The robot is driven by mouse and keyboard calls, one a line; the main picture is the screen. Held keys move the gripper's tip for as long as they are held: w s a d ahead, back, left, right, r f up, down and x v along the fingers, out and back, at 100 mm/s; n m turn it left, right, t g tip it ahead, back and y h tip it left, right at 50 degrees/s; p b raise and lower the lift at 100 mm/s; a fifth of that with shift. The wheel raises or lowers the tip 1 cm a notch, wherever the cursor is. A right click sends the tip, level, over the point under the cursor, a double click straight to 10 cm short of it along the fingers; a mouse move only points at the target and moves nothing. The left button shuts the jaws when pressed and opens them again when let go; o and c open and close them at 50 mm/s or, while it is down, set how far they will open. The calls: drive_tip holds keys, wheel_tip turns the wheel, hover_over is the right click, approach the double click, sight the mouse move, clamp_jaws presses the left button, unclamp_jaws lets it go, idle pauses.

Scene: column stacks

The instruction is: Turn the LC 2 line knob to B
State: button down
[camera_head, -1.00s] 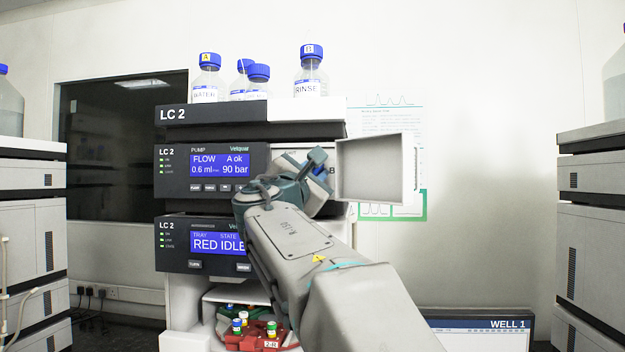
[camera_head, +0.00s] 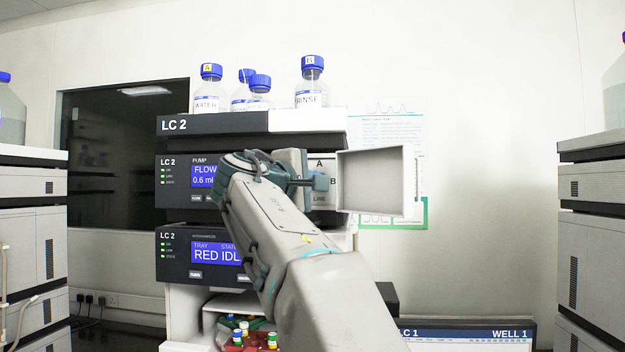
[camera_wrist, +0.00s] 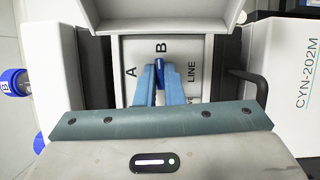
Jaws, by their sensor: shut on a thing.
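The LC 2 line knob (camera_wrist: 159,66) is a dark blue handle on a pale plate marked A, B and LINE (camera_wrist: 198,55). In the wrist view its visible end points up at the letter B, with A off to the left. My gripper (camera_wrist: 160,74) is shut on the knob, one light blue finger on each side. The fingers hide much of the knob. In the head view my gripper (camera_head: 320,183) reaches the plate (camera_head: 325,168) from the left, and the knob itself is hard to make out there.
An open door (camera_head: 377,181) stands just right of the plate. Bottles (camera_head: 310,90) stand on top of the LC 2 stack (camera_head: 205,124). Coloured vials (camera_head: 238,338) sit low in front. Other stacks stand at far left (camera_head: 30,220) and far right (camera_head: 590,230).

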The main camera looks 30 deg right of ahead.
drive_tip(key=shift+r+m, duration=0.15)
drive_tip(key=shift+m, duration=0.35)
drive_tip(key=c, duration=1.5)
unclamp_jaws()
drive_tip(key=shift+c, duration=0.2)
drive_tip(key=b+v, duration=0.2)
drive_tip(key=v, duration=1.1)
drive_tip(key=shift+s+a, duration=0.2)
drive_tip(key=shift+a, duration=0.15)
